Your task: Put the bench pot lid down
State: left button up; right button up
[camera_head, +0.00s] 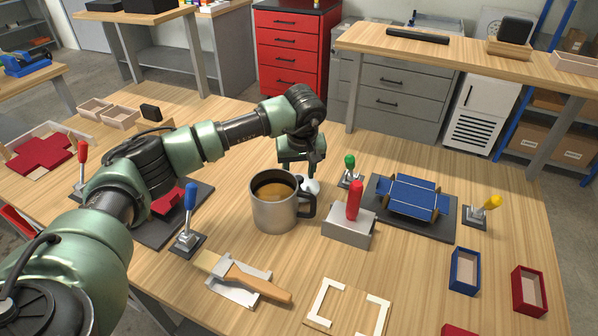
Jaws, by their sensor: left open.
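A grey metal pot (274,212) with a dark handle on its right stands upright on the wooden bench. It is uncovered, with brown liquid inside. My left gripper (312,177) points down just behind and right of the pot, open. A small pale metallic piece (311,186), which looks like the pot lid, is at the bench surface right below the fingertips, partly hidden by the pot and its handle. I cannot tell whether the fingers touch it. My right gripper is not in view.
A green-knobbed lever (350,172) and a grey block with a red handle (348,223) stand close on the right. A blue folded panel (411,198) lies farther right. A blue-knobbed lever (188,230) and a wooden-handled tool (252,281) are in front.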

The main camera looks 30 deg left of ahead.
pick_arm(q)
jog(key=b+v, duration=0.1)
jog(key=v, duration=1)
jog(key=shift+r+b, duration=0.35)
jog(key=shift+b, duration=0.05)
